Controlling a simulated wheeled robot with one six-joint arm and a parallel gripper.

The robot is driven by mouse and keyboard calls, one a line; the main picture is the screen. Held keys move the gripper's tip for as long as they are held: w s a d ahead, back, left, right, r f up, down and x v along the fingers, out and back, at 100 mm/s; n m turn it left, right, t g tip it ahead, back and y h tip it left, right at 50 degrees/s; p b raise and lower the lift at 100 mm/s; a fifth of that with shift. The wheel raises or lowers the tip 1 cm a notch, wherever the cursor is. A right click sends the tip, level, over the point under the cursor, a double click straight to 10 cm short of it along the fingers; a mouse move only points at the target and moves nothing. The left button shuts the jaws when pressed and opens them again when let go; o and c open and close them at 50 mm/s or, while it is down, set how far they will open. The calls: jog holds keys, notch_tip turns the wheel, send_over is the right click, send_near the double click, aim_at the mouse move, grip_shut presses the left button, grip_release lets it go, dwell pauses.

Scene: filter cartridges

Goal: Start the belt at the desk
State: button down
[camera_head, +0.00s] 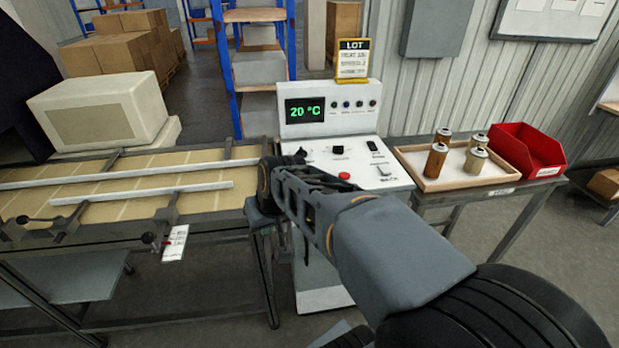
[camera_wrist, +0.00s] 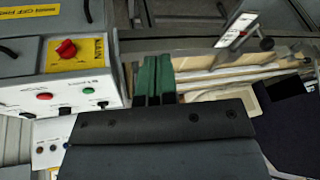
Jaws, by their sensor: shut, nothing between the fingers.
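The desk (camera_head: 318,297) is a light-grey console in the middle of the head view. Its upright panel has a display (camera_head: 305,110) reading "20 °C" and a row of dark knobs. A red button (camera_head: 344,176) and several black controls sit on its sloping top. The belt (camera_head: 110,180) is to its left. In the wrist view, a desk face at the left carries a red button (camera_wrist: 44,96), a green button (camera_wrist: 88,91) and a red rotary knob (camera_wrist: 67,49) on a yellow plate. My gripper (camera_wrist: 157,62) is shut and empty, its green fingers right of these controls, apart from them.
A wooden tray (camera_head: 440,184) with several cartridges and a red bin (camera_head: 523,150) stand on a table right of the desk. A beige housing (camera_head: 105,110) stands behind the belt. A yellow-framed LOT card (camera_head: 352,58) tops the desk.

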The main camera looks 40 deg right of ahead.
jog(key=w+d+r+m+t+p, duration=0.1)
jog(key=w+d+m+t, duration=0.1)
jog(key=w+d, duration=0.7)
jog(key=w+d+r+m+t+p, duration=0.1)
jog(key=w+d+m+t, duration=0.1)
jog(key=w+d, duration=0.7)
jog(key=d+m, duration=0.1)
jog(key=d, duration=0.6)
jog(key=shift+w+d+r+m+t, duration=0.2)
jog(key=shift+d+r+m+t, duration=0.1)
jog(key=shift+t, duration=0.1)
jog(key=shift+f, duration=0.15)
notch_tip(320, 180, down, 7)
jog(key=b, duration=0.4)
jog(key=shift+f+b, duration=0.75)
jog(key=shift+b, duration=0.15)
jog(key=shift+a+f+b, duration=0.1)
jog(key=shift+f+b, duration=0.8)
jog(key=shift+b, duration=0.45)
jog(key=shift+r, duration=0.15)
dwell(0.5)
jog(key=shift+r+p, duration=0.4)
jog(key=shift+r, duration=0.3)
